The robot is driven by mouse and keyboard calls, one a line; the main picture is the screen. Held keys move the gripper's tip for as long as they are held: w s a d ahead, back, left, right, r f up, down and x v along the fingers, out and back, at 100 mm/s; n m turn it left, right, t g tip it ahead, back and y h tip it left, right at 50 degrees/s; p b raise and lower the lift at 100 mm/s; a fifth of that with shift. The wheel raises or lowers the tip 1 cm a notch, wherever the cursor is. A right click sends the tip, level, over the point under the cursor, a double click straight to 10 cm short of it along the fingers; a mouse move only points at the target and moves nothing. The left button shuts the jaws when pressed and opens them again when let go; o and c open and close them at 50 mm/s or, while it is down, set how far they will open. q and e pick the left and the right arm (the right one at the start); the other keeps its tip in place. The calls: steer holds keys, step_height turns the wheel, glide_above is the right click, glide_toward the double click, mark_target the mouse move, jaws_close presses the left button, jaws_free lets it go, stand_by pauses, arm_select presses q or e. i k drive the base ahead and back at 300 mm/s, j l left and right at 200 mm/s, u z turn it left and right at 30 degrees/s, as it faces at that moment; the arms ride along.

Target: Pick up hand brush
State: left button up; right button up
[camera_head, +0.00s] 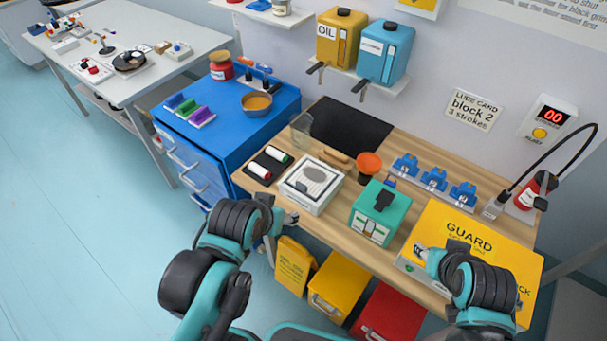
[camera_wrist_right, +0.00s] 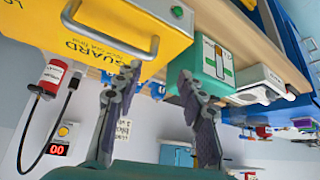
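A short brown wooden piece (camera_head: 336,157), possibly the hand brush, lies on the wooden bench between a clear beaker and an orange bowl. It is too small to be sure, and no bristles show. My left gripper (camera_head: 292,218) is at the bench's front edge, just in front of the white boxed scale, apart from the wooden piece. Its fingers are too small to read. My right gripper (camera_head: 421,252) is over the left part of the yellow guard box. In the right wrist view my right gripper (camera_wrist_right: 160,76) has its fingers spread with nothing between them.
The wooden bench (camera_head: 405,215) holds a white boxed scale (camera_head: 311,185), a green box (camera_head: 379,212), an orange bowl (camera_head: 369,163), a clear beaker (camera_head: 301,130), blue clamps (camera_head: 434,179) and the yellow guard box (camera_head: 480,262). A blue cabinet (camera_head: 228,125) stands left. Yellow and red bins sit below.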

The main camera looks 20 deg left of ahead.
mark_target(338, 161)
steer(key=j+z, duration=0.2)
steer(key=z, duration=0.15)
steer(key=j+z, duration=0.25)
steer(key=z, duration=0.15)
steer(key=j+z, duration=0.35)
steer(key=i+l, duration=0.05)
steer(key=l, duration=0.05)
